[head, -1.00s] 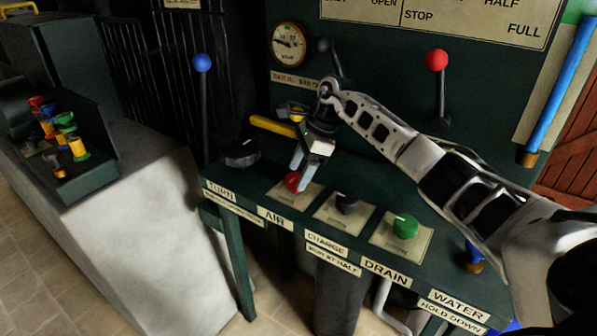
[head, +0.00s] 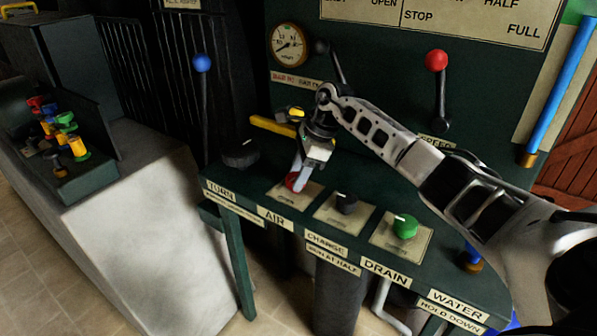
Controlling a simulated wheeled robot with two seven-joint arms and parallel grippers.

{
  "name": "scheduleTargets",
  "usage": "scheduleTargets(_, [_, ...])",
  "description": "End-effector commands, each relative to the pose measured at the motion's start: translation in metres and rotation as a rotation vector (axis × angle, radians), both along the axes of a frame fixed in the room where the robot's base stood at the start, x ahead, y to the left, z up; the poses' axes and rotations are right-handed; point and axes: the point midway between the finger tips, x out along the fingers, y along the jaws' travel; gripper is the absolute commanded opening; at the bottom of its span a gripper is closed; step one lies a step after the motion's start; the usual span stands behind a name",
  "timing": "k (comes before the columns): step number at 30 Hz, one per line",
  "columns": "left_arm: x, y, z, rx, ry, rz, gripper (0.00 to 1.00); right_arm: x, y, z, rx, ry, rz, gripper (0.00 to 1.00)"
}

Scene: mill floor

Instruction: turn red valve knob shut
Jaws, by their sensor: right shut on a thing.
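The red valve knob (head: 291,182) sits on a pale plate on the green console, behind the AIR label (head: 276,218). My right gripper (head: 298,184) reaches in from the right and points down at it. Its fingers are shut on the red knob and hide part of it. The knob's pointer mark cannot be made out. A round gauge (head: 288,45) is on the panel behind, with its needle pointing to the lower left. My left gripper is not in view.
A black knob (head: 346,203) and a green knob (head: 405,226) stand to the right on the console. A dark handwheel (head: 240,154) and a yellow lever (head: 273,126) are close on the left. A red-balled lever (head: 437,61) and a blue-balled lever (head: 202,63) rise behind.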

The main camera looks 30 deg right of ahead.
Motion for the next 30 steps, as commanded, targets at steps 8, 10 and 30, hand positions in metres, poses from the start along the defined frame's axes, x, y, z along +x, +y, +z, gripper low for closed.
scheduleTargets(8, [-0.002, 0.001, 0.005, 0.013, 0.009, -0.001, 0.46, -0.002, 0.0, 0.003, -0.002, -0.001, -0.182, 0.2])
scheduleTargets(10, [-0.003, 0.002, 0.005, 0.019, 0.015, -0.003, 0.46, -0.002, 0.0, 0.003, -0.002, 0.0, -0.246, 0.2])
scheduleTargets(30, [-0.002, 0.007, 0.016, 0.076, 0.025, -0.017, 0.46, -0.003, 0.005, 0.002, -0.001, -0.003, -0.878, 0.2])
